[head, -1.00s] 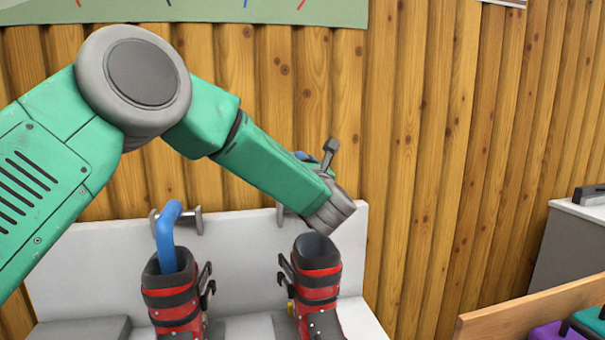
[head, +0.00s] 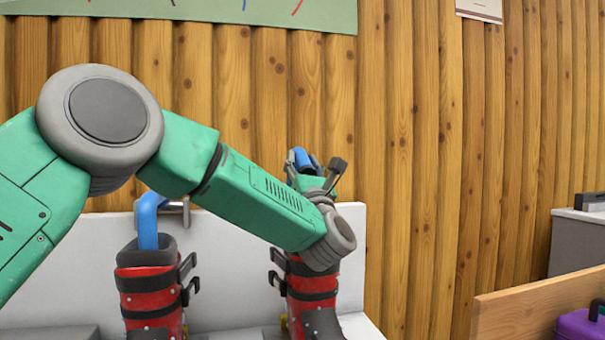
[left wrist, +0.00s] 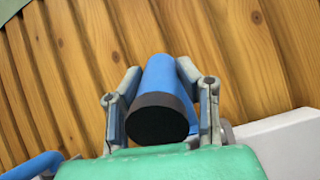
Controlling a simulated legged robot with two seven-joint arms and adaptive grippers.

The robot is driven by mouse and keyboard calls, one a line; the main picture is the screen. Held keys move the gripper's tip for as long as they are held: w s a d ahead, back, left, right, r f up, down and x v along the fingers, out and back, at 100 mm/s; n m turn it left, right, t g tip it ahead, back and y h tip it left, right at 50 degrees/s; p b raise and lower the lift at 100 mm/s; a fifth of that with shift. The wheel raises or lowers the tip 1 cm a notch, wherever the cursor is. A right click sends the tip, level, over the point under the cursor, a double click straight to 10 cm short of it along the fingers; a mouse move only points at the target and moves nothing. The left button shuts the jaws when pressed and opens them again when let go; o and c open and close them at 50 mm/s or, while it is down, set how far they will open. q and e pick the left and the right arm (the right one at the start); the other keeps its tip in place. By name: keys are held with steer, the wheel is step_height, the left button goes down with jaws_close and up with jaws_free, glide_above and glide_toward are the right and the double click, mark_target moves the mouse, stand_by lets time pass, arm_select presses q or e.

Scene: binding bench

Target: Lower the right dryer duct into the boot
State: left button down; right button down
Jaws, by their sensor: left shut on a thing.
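My left gripper (head: 312,172) is shut on the right dryer duct (head: 303,158), a blue tube partly hidden behind my wrist and fingers in the head view. In the left wrist view the duct (left wrist: 166,80) sits between the two grey fingers, with its dark round end facing the camera. The right boot (head: 312,288), red and black, stands upright below my wrist. My forearm and wrist cover its opening, so the gap between duct and boot cannot be judged. My right gripper is not in view.
The left boot (head: 150,290) stands to the left with another blue duct (head: 149,218) in its top. A white back panel (head: 225,285) stands behind the boots, before a wooden wall (head: 410,140). A wooden-sided box (head: 535,305) with a purple item is at the right.

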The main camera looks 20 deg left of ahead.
arm_select(q)
steer(key=shift+f, duration=0.5)
steer(key=c, duration=1.2)
jaws_free()
steer(key=shift+w, duration=0.1)
steer(key=shift+w+a+f, duration=0.1)
steer(key=shift+w+a, duration=0.1)
steer(key=shift+w, duration=0.1)
steer(key=shift+s+r, duration=0.25)
steer(key=shift+s, duration=0.05)
steer(key=shift+s+d+f, duration=0.35)
steer(key=shift+s+f, duration=0.05)
steer(key=shift+f, duration=0.2)
steer(key=shift+s+d+f, duration=0.35)
steer(key=shift+f, duration=0.25)
steer(key=s+d, duration=0.2)
steer(key=s, duration=0.1)
steer(key=s+d, duration=0.2)
steer(key=s, duration=0.1)
steer(key=s+d, duration=0.2)
steer(key=s, duration=0.2)
steer(key=shift+s+d+r, duration=0.1)
steer(key=shift+d+r, duration=0.05)
steer(key=shift+d, duration=0.05)
